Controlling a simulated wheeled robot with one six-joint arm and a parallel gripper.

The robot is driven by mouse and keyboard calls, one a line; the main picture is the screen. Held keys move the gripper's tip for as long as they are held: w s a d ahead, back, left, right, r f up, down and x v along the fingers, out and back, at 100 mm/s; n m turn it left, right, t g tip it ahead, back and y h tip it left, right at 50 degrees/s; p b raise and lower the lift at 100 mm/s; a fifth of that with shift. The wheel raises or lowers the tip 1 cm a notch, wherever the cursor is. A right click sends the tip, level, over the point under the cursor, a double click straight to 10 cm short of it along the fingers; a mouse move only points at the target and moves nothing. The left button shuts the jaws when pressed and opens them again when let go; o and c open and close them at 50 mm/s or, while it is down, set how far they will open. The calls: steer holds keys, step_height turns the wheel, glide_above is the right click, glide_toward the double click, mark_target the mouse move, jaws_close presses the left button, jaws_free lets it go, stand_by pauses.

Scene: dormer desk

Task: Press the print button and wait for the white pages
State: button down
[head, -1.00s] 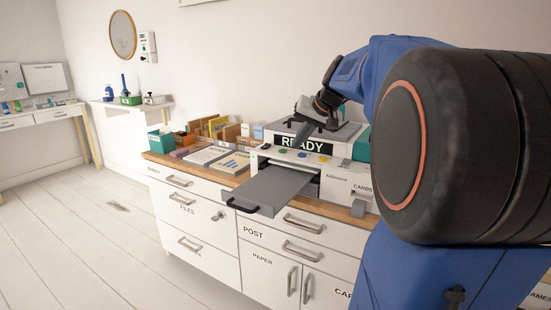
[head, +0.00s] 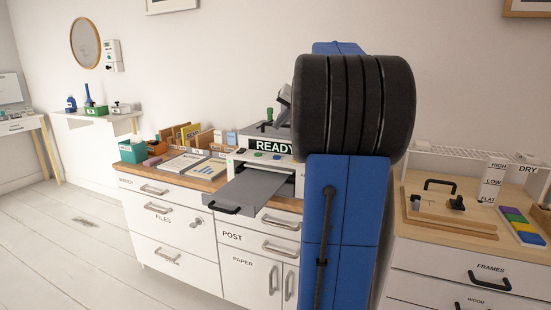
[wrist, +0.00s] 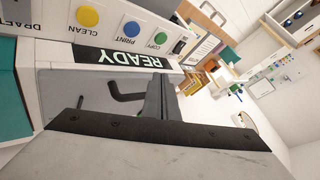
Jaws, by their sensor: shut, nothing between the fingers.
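The printer (head: 240,161) sits on the wooden desk top, and its display (head: 272,146) reads READY. A grey tray (head: 249,190) with a black handle stands out from the printer's front. Its visible surface is bare. My gripper (wrist: 163,84) is shut and empty, apart from the buttons in the wrist view. My arm hides most of it in the head view.
Paper stacks and card holders (head: 184,161) stand left of the printer, with a teal box (head: 132,151) at the desk's left end. A wooden bench (head: 420,230) with a black-handled press (head: 440,200) stands at right. The floor at left is clear.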

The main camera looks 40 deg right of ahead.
mark_target(279, 157)
steer(key=shift+f, duration=0.15)
steer(key=shift+f, duration=4.3)
steer(key=shift+f, duration=0.1)
steer(key=shift+f, duration=0.25)
